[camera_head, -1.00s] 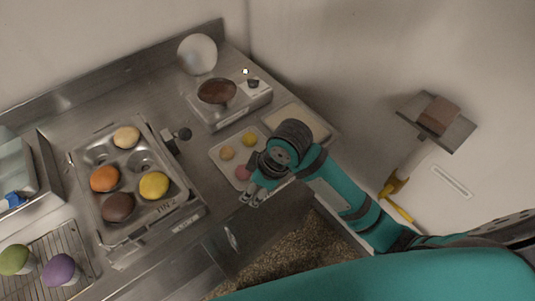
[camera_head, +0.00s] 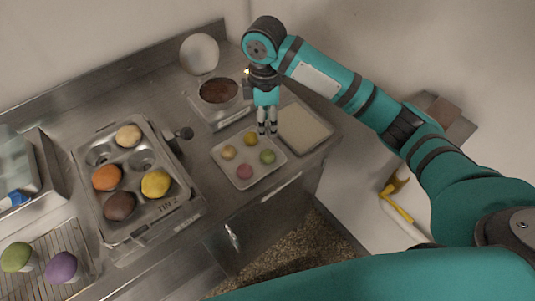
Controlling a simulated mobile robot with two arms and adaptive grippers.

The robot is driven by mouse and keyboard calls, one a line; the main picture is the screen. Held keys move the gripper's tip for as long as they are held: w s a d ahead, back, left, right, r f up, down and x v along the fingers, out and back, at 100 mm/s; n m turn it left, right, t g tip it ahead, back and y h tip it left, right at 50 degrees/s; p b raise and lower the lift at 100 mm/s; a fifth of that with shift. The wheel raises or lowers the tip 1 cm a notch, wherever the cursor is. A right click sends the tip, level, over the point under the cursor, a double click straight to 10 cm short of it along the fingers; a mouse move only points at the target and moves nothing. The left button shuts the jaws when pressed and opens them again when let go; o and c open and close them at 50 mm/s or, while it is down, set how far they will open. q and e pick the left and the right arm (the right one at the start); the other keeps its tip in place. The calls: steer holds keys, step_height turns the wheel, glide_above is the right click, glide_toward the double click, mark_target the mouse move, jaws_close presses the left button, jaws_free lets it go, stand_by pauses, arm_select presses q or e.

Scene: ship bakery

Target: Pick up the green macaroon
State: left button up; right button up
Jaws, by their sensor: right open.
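The green macaroon (camera_head: 268,157) lies on a small white tray (camera_head: 243,182), at the tray's right side. A pink macaroon (camera_head: 245,171), a tan one (camera_head: 229,152) and a yellow one (camera_head: 250,138) share the tray. My right gripper (camera_head: 267,131) points down with its fingers apart and nothing between them. It appears just beyond the green macaroon in the picture, to the right of the yellow one. Its height above the tray is hard to tell. My left gripper is not in view.
A pale flat board (camera_head: 303,128) lies right of the tray. A dark-filled round pan (camera_head: 218,91) sits on a metal appliance behind. A muffin tin (camera_head: 160,210) with several coloured tops stands left. Green and purple cupcakes (camera_head: 62,267) stand on a rack at lower left.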

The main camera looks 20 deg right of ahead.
mark_target(265, 152)
step_height(265, 152, down, 8)
steer(key=shift+f+p, duration=0.1)
steer(key=shift+p, duration=0.7)
step_height(265, 152, down, 4)
steer(key=shift+s+a+p, duration=0.1)
steer(key=shift+p, duration=0.9)
steer(key=shift+f, duration=0.6)
steer(key=c, duration=0.4)
